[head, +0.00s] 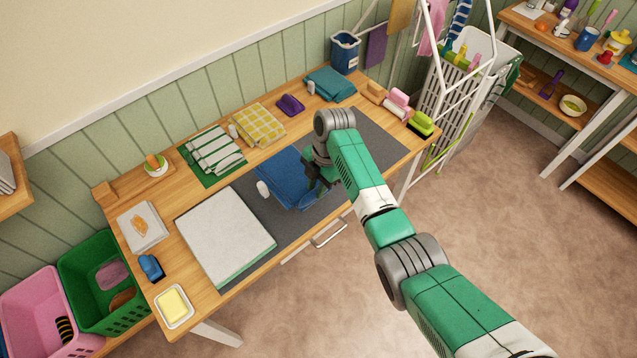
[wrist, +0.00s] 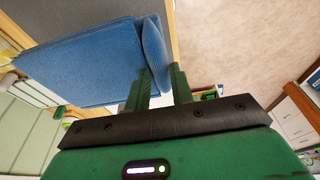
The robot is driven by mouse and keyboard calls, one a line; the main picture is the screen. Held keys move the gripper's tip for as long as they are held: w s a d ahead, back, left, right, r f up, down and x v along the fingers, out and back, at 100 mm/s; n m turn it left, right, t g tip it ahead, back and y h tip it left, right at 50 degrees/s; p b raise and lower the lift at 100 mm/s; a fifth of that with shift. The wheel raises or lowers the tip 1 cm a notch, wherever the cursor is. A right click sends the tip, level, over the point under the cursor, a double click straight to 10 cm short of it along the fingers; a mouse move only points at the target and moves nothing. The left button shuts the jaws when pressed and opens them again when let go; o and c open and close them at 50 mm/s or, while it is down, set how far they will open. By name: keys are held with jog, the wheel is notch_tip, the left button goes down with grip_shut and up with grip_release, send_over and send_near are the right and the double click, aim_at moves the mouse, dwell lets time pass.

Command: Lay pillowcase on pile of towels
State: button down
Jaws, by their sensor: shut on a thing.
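A folded blue cloth (head: 278,178), which I take to be the pillowcase, is over the grey mat at the middle of the table. My gripper (head: 314,184) is at its right end, shut on its edge. In the wrist view the cloth (wrist: 85,65) has a bent edge between the two fingers (wrist: 161,82). I cannot tell whether the cloth is fully clear of the mat. A flat white folded stack with a green lower edge (head: 225,235), likely the pile of towels, lies to the left. My arm hides part of the mat.
A small white object (head: 263,188) is beside the cloth's left end. Green-striped (head: 214,150) and yellow-checked (head: 258,125) cloths lie along the back. A white dish with a yellow block (head: 174,305) and a blue object (head: 151,267) are at the left end. Bare grey mat (head: 240,195) separates cloth and stack.

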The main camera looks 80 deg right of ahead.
jog(key=w+a+p, duration=0.3)
jog(key=w+a, duration=1.2)
jog(key=w, duration=0.2)
jog(key=b+x, duration=0.4)
jog(key=x, duration=0.1)
jog(key=shift+s+d, duration=0.3)
jog(key=shift+f+b, duration=0.55)
jog(key=shift+f, duration=0.1)
jog(key=shift+f, duration=0.2)
jog(key=c, duration=1.1)
grip_release()
jog(key=shift+c, duration=0.2)
jog(key=shift+r, duration=0.1)
notch_tip(320, 180, up, 8)
jog(key=p, duration=0.7)
